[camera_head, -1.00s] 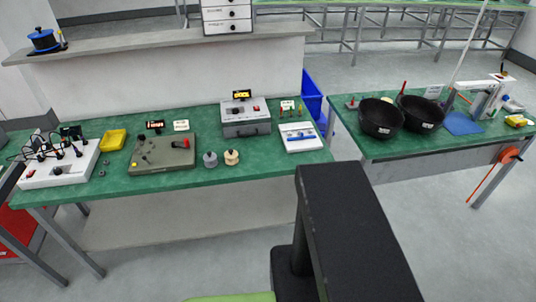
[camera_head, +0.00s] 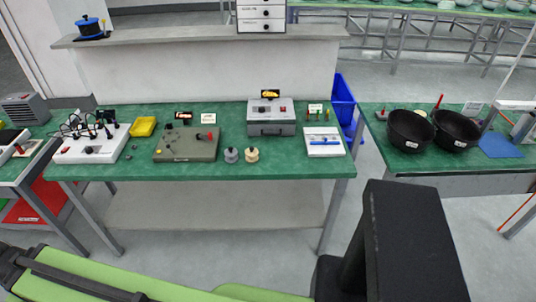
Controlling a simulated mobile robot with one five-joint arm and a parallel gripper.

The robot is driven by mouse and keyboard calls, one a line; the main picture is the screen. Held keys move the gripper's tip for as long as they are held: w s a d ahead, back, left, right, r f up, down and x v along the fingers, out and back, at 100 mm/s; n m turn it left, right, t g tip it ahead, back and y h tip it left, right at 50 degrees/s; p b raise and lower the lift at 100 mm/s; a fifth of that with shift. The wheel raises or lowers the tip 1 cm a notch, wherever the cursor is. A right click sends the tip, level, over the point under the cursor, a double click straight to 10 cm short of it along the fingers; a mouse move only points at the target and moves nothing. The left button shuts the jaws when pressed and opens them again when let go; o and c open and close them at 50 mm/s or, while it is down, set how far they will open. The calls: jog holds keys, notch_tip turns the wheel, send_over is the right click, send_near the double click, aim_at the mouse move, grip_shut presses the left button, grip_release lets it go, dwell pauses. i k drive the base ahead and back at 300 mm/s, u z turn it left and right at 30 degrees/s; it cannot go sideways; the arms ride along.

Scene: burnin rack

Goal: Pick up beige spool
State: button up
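The beige spool (camera_head: 252,155) stands upright near the front edge of the green-topped table (camera_head: 285,170). A grey spool (camera_head: 231,155) stands just to its left, with a small gap between them. My gripper cannot be made out in this view. A black block-shaped part and green parts of my own body fill the lower foreground, well in front of the table.
On the table, an olive box (camera_head: 187,144) is left of the spools, a grey device (camera_head: 270,117) behind, and a white tray (camera_head: 324,141) right. A blue bin (camera_head: 343,101) stands between the tables. Black bowls (camera_head: 410,131) sit on the right table. Floor in front is partly free.

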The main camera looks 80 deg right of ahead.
aim_at(251, 152)
jog(key=z, duration=0.85)
jog(key=i, duration=1)
